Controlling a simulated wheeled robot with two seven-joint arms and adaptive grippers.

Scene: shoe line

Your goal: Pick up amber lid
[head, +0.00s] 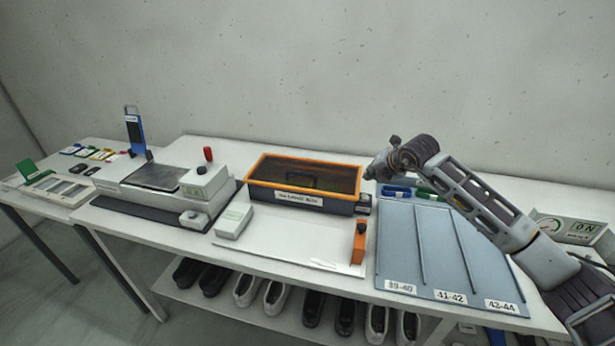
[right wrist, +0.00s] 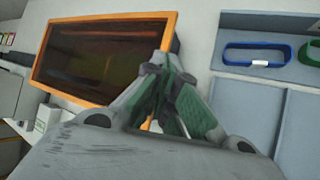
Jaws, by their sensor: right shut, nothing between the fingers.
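The amber lid (head: 335,175) is a dark, see-through brown panel with an orange frame. It lies on a dark grey box (head: 262,193) with a white label, at the middle of the table. In the right wrist view the lid (right wrist: 100,58) fills the upper left. My right gripper (head: 371,173) is just off the lid's right end, and appears apart from it. In the right wrist view its fingers (right wrist: 158,75) are together with nothing between them. My left gripper is in neither view.
Right of the box is a blue-grey sorting board (head: 445,245) with size labels; blue (right wrist: 258,54) and green bands lie at its back. In front are a white tray (head: 290,245) and an orange block (head: 358,245). A grey press machine (head: 165,190) stands left.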

